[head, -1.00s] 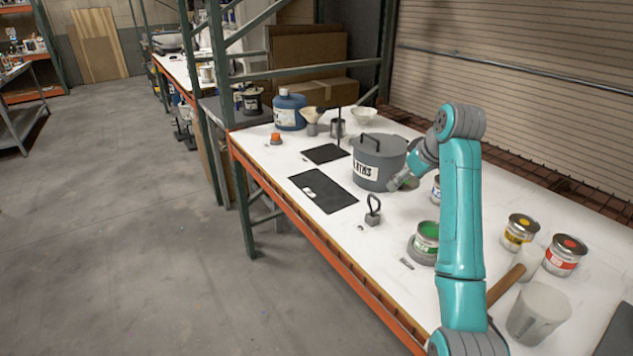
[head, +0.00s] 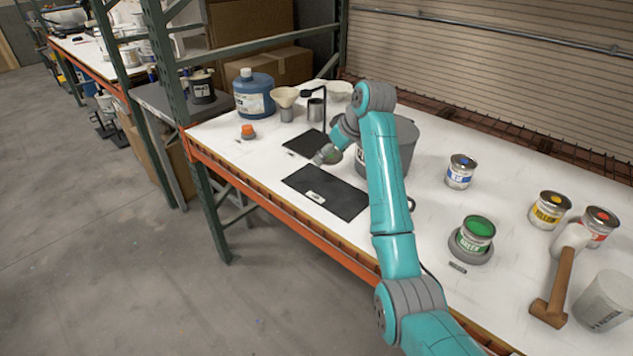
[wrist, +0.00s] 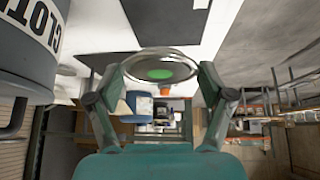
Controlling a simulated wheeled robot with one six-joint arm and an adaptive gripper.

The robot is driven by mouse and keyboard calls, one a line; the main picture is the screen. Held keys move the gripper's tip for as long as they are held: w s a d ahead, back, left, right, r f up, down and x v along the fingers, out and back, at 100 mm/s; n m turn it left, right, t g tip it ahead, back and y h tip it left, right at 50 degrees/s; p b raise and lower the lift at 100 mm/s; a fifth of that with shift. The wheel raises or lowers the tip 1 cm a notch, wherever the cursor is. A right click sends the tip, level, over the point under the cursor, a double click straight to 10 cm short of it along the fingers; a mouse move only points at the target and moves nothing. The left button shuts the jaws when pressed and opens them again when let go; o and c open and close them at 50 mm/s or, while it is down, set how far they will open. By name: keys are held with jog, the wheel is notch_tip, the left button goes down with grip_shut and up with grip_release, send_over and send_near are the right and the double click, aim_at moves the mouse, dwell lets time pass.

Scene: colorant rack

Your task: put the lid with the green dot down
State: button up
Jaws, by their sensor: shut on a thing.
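The lid with the green dot (wrist: 160,66) is a round silvery disc with a green spot. My gripper (wrist: 163,78) is shut on it by its rim in the wrist view. The green-labelled can (head: 476,245) stands open on a grey round base, green paint showing, to the right of my arm.
The large grey pot (head: 405,148) stands close beside my arm; its lettered side also fills the left of the wrist view (wrist: 25,45). A smaller black mat (head: 306,143), funnel (head: 285,98) and blue jug (head: 254,97) stand farther back. Blue-, yellow- and red-labelled cans and a mallet (head: 551,300) are at right.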

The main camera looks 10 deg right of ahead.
send_over(326, 187)
jog(key=s, duration=0.1)
jog(key=f, duration=0.5)
jog(key=shift+s+d+f, duration=0.15)
jog(key=shift+d, duration=0.15)
jog(key=shift+d+f, duration=0.1)
jog(key=shift+f, duration=2.1)
jog(key=shift+f, duration=0.1)
jog(key=o, duration=0.6)
jog(key=shift+o, duration=0.2)
jog(key=v, duration=1.2)
